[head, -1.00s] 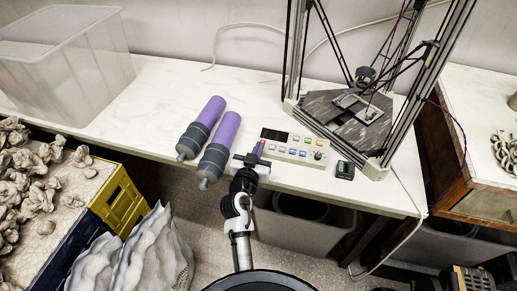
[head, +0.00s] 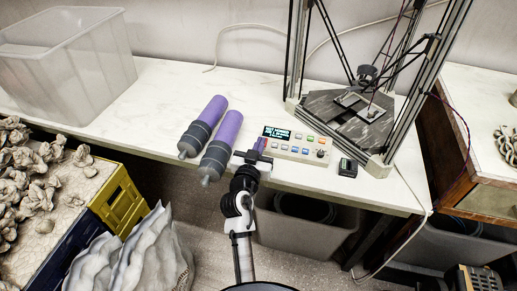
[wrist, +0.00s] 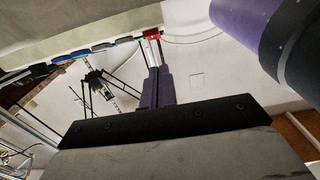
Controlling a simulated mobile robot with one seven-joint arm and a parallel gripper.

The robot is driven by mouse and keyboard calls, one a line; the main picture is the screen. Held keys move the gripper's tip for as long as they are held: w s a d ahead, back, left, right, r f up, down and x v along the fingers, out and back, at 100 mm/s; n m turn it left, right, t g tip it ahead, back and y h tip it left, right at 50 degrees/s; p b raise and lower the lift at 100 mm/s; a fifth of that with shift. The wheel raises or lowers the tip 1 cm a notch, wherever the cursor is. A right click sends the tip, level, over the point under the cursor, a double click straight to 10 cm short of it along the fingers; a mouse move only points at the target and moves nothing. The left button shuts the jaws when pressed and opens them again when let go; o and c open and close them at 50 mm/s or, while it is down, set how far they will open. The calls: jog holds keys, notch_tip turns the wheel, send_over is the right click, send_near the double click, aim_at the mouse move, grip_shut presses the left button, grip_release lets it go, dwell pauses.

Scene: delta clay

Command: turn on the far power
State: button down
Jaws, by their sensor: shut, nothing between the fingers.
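The control box (head: 300,151) is a pale panel on the white table, in front of the delta machine. Its display (head: 276,132) is lit with text. It has rows of coloured buttons and a dark knob (head: 320,153). In the wrist view a red switch (wrist: 152,34) shows on the box edge, with blue and green buttons beside it. My gripper (head: 260,144) is at the left end of the box, shut and empty. In the wrist view its purple fingers (wrist: 155,84) point at the red switch, very close to it; I cannot tell whether they touch.
Two purple and grey cylinders (head: 219,147) lie just left of my gripper. The delta machine (head: 350,108) stands behind the box. A small dark device (head: 347,167) sits to its right. A clear bin (head: 70,70) is at the back left; the table between is clear.

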jog(key=f+b+v, duration=0.1)
jog(key=b+v, duration=0.5)
jog(key=v, duration=0.4)
jog(key=shift+s, duration=0.1)
